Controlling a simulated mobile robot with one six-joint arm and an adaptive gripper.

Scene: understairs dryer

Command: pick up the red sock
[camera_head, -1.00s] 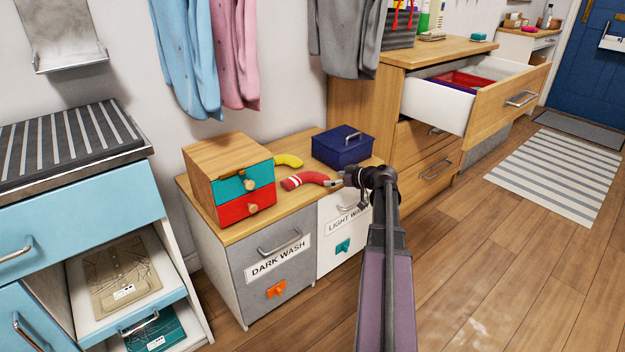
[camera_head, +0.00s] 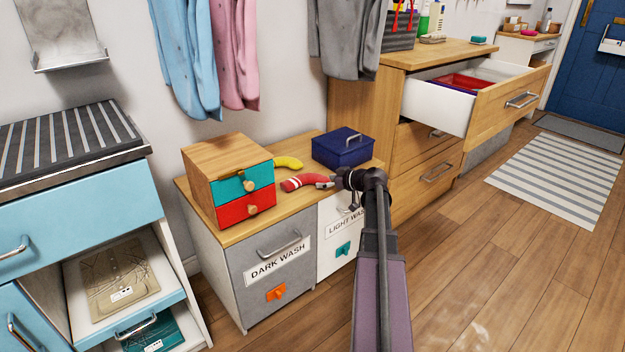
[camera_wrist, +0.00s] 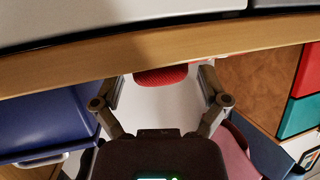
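The red sock (camera_head: 304,182) with pale stripes lies on the wooden top of the wash cabinet, between the small drawer box and the blue box. My gripper (camera_head: 326,183) is at the sock's right end, reaching in from the front right; its fingers are small and partly merge with the sock there. In the wrist view the two fingers of my gripper (camera_wrist: 161,84) are spread wide apart. The red sock (camera_wrist: 162,75) shows between their tips, with gaps on both sides. The rest of the sock is out of that view.
A wooden box with teal and red drawers (camera_head: 230,182) stands left of the sock. A yellow sock-like item (camera_head: 288,162) lies behind it. A blue lidded box (camera_head: 343,147) stands behind my gripper. An open drawer (camera_head: 500,107) juts out at the right.

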